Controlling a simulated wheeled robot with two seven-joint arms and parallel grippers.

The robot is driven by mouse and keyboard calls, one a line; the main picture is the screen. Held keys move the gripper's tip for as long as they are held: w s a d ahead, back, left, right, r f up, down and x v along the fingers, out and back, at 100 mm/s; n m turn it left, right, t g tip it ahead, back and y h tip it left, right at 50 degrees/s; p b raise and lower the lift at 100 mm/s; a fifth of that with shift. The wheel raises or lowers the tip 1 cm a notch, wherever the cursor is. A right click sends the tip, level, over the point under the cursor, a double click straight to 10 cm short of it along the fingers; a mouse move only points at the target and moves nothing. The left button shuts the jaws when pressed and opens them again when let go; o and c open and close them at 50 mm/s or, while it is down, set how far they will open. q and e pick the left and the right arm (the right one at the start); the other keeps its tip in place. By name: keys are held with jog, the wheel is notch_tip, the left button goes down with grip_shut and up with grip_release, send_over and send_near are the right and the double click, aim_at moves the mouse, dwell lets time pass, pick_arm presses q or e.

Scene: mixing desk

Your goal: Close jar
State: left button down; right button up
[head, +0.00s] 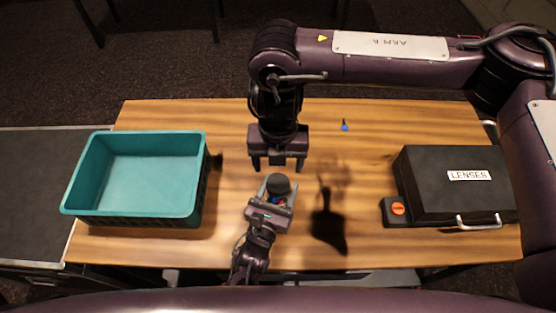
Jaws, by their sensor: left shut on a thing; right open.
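A small jar (277,199) with blue and red bits showing in it stands near the front middle of the desk. A dark round lid (278,183) sits at its top; I cannot tell whether it is tight. My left gripper (277,191) comes from the front edge and is shut on the jar, its fingers on either side, hiding much of the body. My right gripper (278,167) points down just behind the jar, open and empty, its fingers apart from the lid.
A teal crate (198,175) stands empty on the left. A black case (435,180) marked LENSES is on the right, beside a small box with an orange button (398,209). A small blue item (344,126) lies at the back. The wooden desk (355,160) is bare between.

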aim_at(278, 183)
jog(key=shift+r, duration=0.15)
jog(key=shift+f, duration=4.05)
jog(key=shift+c, duration=0.4)
jog(key=c, duration=0.9)
jog(key=o, duration=1.1)
